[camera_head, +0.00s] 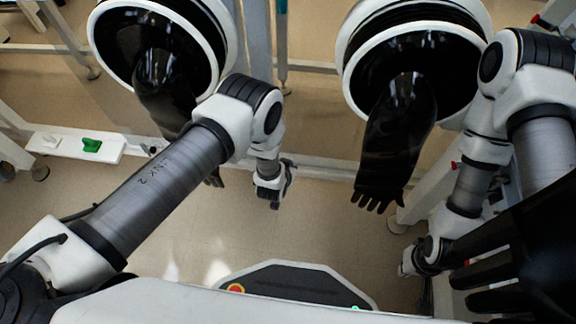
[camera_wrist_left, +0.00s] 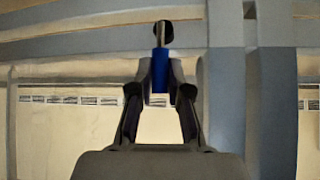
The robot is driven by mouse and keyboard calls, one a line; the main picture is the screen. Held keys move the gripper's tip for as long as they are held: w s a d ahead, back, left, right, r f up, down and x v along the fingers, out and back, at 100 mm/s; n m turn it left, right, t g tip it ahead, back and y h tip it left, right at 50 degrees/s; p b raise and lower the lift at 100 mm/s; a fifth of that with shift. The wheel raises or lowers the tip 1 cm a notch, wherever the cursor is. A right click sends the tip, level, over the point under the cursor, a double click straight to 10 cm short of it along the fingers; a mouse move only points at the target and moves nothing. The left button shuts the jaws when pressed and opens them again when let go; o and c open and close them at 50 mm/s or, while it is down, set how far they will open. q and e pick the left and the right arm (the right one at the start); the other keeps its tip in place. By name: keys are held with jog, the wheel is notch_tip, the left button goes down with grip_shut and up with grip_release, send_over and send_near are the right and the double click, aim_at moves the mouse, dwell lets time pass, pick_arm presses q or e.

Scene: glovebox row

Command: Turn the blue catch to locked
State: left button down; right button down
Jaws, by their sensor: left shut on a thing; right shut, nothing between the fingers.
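The blue catch (camera_wrist_left: 159,62) shows in the left wrist view as an upright blue piece with a thin grey stem and a dark round top. My left gripper (camera_wrist_left: 160,72) is shut on it, one dark finger on each side. The fingers hide part of the catch. In the head view my left gripper (camera_head: 275,200) is small and dark below the wrist, and I cannot make out the catch there. My right gripper (camera_head: 424,290) is low at the right in the head view, shut and empty, partly lost against dark surroundings.
Two round glovebox ports with black gloves (camera_head: 395,145) hang ahead; another black glove (camera_head: 535,255) is at the lower right. A green part (camera_head: 92,145) sits on a white rail (camera_head: 60,150) at the left. A grey post (camera_wrist_left: 227,90) stands right of the catch.

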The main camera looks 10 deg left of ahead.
pick_arm(q)
jog(key=shift+d, duration=0.1)
jog(key=c, duration=1.1)
grip_release()
